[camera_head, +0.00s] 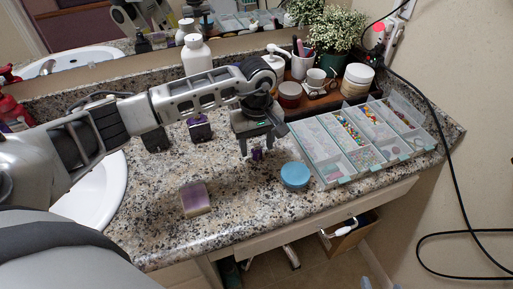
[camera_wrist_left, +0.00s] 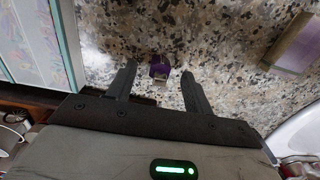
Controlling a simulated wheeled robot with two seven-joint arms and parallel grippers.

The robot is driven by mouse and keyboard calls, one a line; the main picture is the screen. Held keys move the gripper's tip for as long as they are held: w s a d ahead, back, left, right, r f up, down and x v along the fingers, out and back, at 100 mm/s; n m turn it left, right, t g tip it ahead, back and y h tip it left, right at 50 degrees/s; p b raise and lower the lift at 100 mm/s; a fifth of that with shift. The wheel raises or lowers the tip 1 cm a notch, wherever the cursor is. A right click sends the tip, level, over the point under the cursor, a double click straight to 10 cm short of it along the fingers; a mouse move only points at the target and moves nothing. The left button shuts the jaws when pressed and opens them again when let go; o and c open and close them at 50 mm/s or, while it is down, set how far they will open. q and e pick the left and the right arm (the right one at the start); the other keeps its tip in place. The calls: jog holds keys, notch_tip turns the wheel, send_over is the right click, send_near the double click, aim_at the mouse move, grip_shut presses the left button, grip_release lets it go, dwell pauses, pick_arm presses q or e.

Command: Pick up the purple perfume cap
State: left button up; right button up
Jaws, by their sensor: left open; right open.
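The small purple perfume cap (camera_head: 257,154) sits on the granite counter just below my left gripper (camera_head: 257,143) in the head view. In the left wrist view, the cap (camera_wrist_left: 160,68) is between the two fingertips of my left gripper (camera_wrist_left: 159,72), with a gap on each side. The left gripper is open and points down at the counter. My right gripper is in neither view.
A clear bead organizer (camera_head: 340,140) and a round blue tin (camera_head: 295,175) are close on the right. A purple bottle (camera_head: 199,129) stands behind left; a lilac block (camera_head: 194,198) lies in front left. The sink (camera_head: 100,190) is at left. Bare counter lies in front.

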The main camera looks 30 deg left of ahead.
pick_arm(q)
jog(key=shift+f, duration=0.55)
jog(key=c, duration=1.1)
jog(key=shift+r, duration=0.1)
